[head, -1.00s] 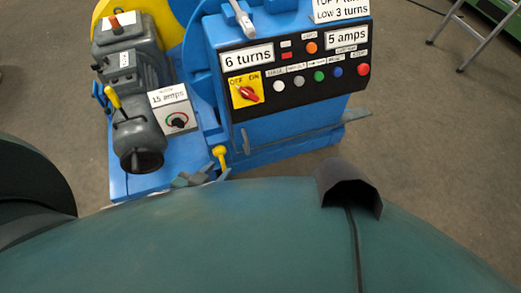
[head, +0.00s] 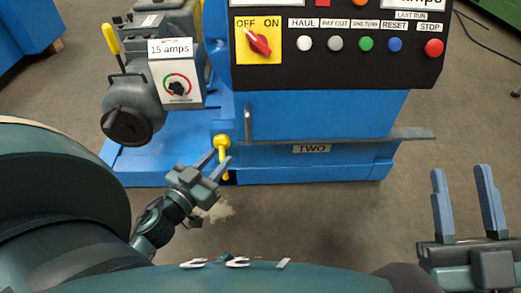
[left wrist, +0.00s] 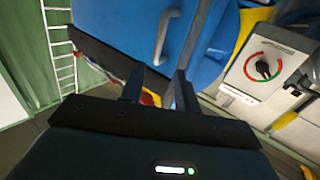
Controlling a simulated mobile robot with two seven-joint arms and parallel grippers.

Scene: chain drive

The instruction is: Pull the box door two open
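The box's blue front (head: 320,114) lies under the black control panel, above a grey ledge. A "TWO" label (head: 311,149) sits below that ledge. A grey upright bar handle (head: 248,122) is at the left of the front; the left wrist view also shows the handle (left wrist: 164,38), beyond the fingers. The front looks closed. My left gripper (head: 219,157) is open, below and left of the handle, apart from it and close to a yellow knob (head: 221,142). No object shows held in it. My right gripper (head: 460,170) is open and empty at the lower right, fingers up.
The control panel (head: 340,70) has a red rotary switch (head: 258,42) and several buttons. The grey ledge (head: 415,134) sticks out to the right. A grey motor (head: 135,112) and a "15 amps" dial box (head: 177,80) stand left. Floor right of the machine is clear.

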